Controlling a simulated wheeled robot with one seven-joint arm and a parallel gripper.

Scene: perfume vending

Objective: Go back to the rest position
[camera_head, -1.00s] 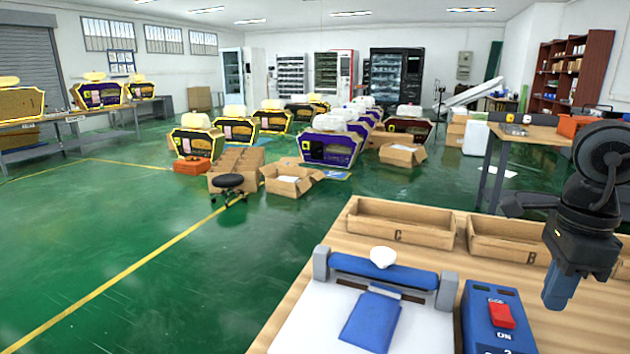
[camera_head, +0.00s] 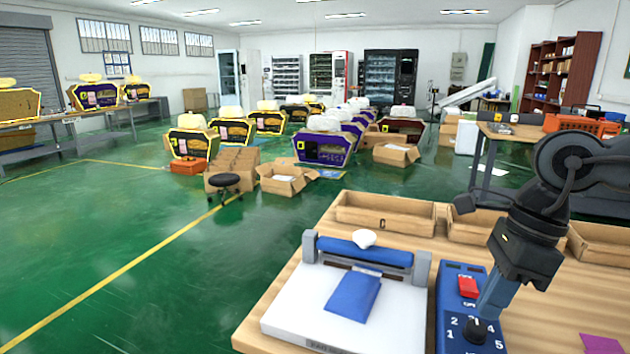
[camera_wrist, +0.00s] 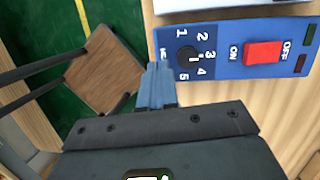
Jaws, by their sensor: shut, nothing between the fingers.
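My gripper (camera_head: 487,310) is at the lower right in the head view, pointing down with its blue fingers together and empty. In the wrist view the closed fingertips (camera_wrist: 158,75) show beside the black dial (camera_wrist: 188,57) of the blue control box (camera_wrist: 217,78). Whether they touch the dial or box I cannot tell. The control box in the head view (camera_head: 447,302) has a red switch (camera_head: 468,287), which the wrist view also shows (camera_wrist: 264,53), and numbers around the dial (camera_head: 475,331).
A white sealer plate (camera_head: 300,310) with a blue packet (camera_head: 354,296) lies left of the box on the wooden bench (camera_head: 570,320). Wooden bins, one marked C (camera_head: 385,225), line the back edge. A magenta sheet (camera_head: 602,343) lies at right. Green floor is open at left.

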